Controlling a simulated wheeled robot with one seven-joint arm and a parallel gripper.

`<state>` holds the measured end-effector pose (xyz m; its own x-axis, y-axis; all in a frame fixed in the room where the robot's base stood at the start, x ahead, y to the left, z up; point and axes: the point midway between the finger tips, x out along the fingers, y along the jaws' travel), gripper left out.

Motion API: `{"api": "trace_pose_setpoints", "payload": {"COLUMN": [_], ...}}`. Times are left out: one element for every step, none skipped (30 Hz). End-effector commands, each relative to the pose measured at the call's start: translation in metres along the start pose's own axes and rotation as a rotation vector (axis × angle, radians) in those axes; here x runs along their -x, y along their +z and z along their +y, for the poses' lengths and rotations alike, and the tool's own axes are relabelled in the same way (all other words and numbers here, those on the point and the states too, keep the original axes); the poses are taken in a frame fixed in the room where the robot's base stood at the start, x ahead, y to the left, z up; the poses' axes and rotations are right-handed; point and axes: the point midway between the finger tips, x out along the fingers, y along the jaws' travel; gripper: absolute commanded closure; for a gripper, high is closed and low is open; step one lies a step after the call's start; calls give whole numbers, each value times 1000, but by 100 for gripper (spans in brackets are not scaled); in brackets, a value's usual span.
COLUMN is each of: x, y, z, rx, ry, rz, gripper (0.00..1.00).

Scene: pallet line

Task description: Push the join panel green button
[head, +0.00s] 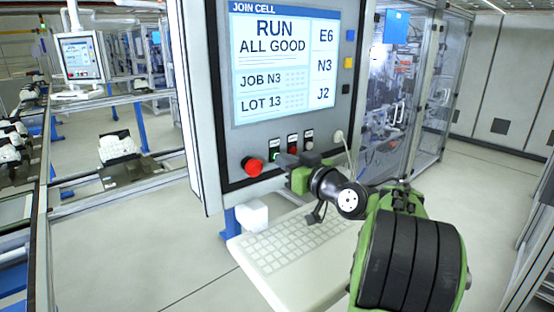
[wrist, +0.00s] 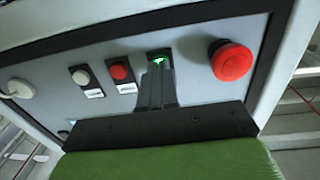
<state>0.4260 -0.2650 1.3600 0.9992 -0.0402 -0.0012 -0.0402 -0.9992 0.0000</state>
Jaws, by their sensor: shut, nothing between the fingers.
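The join panel (head: 219,176) stands upright with its screen (head: 285,60) reading "RUN ALL GOOD". Its green button (wrist: 159,61) glows in the wrist view, directly at the tips of my gripper (wrist: 157,70). In the head view the green button (head: 275,156) shows just left of the gripper (head: 284,160). My gripper is shut with nothing between its fingers. The fingertips cover part of the button; I cannot tell whether they touch it.
A red mushroom button (wrist: 231,61) sits close beside the green one. A red button (wrist: 120,72) and a white button (wrist: 81,77) sit on its other side. A keyboard (head: 300,245) juts out below the panel. A conveyor (head: 130,172) stands at left.

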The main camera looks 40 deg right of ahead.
Motion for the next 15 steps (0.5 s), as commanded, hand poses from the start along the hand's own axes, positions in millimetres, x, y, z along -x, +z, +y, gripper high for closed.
{"api": "trace_pose_setpoints", "payload": {"x": [4,6,9,11,13,16,18,20,23,25,27,30,32,34,36], "y": [2,2,2,2,3,3,3,3,2,2,2,2,3,2,2], "z": [0,0,0,0,0,0,0,0,0,0,0,0,0,0,0], "rx": [1,1,2,1,1,0,0,0,0,0,0,0,0,0,0], "ry": [1,1,1,2,1,1,2,2,2,1,1,2,2,1,1], "rz": [1,2,1,1,0,0,0,0,1,1,1,0,0,0,0], "gripper": [100,100,100,100,100,100,100,100,100,100,100,100,100,100,100]}}
